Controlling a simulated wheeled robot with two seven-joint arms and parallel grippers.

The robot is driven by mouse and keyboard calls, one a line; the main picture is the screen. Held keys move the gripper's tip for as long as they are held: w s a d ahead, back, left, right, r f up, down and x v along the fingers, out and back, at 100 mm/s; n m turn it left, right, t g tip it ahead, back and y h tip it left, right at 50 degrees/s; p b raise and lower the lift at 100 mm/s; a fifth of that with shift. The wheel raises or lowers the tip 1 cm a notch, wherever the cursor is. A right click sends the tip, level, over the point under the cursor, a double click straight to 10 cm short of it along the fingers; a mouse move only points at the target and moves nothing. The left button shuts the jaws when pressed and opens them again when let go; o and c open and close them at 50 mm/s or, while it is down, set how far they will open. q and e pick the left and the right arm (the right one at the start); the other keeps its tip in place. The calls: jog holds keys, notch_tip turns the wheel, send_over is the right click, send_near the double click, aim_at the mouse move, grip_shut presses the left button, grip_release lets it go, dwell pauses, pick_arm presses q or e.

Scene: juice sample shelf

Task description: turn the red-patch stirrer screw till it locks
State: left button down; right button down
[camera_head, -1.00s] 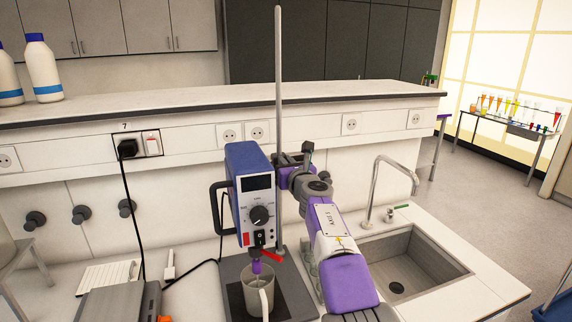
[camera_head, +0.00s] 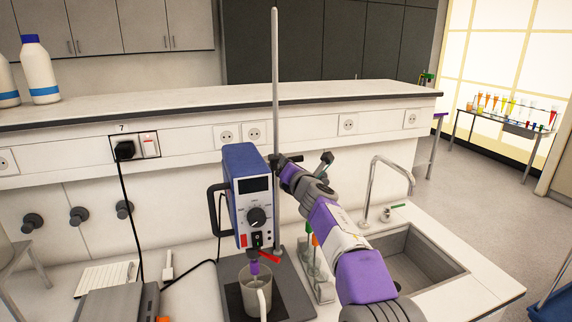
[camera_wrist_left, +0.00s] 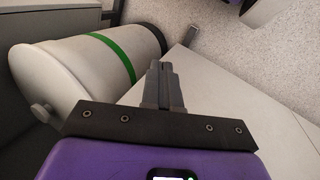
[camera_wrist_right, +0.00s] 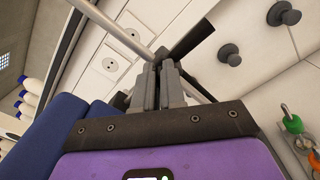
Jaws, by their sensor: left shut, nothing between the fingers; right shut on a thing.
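The stirrer (camera_head: 247,190) is a blue box with a dark display, a knob and a red patch (camera_head: 243,241) low on its front panel. It stands in front of an upright metal rod (camera_head: 276,90). My right gripper (camera_head: 284,166) is at the rod, right beside the stirrer's upper right edge. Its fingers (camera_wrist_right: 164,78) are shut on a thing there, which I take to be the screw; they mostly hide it. In the right wrist view a dark bar (camera_wrist_right: 192,38) shows just beyond the fingertips. My left gripper (camera_wrist_left: 164,78) is shut and empty, away from the stirrer.
A beaker (camera_head: 249,296) stands under the stirrer on a dark base plate (camera_head: 289,290). A small rack (camera_head: 322,288) with tubes and a sink (camera_head: 420,262) lie to the right. A white cylinder with a green band (camera_wrist_left: 82,72) is close to my left gripper.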

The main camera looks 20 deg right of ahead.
jog(key=m, duration=0.3)
jog(key=f+m, duration=0.1)
jog(key=m, duration=0.3)
jog(key=f+m, duration=0.1)
jog(key=m, duration=0.2)
jog(key=shift+d+f+b, duration=0.1)
jog(key=shift+d+b, duration=0.1)
jog(key=shift+b, duration=0.2)
jog(key=shift+m, duration=0.4)
jog(key=c, duration=1.3)
grip_release()
jog(key=shift+o, duration=0.4)
jog(key=shift+a, duration=0.1)
jog(key=shift+r, duration=0.2)
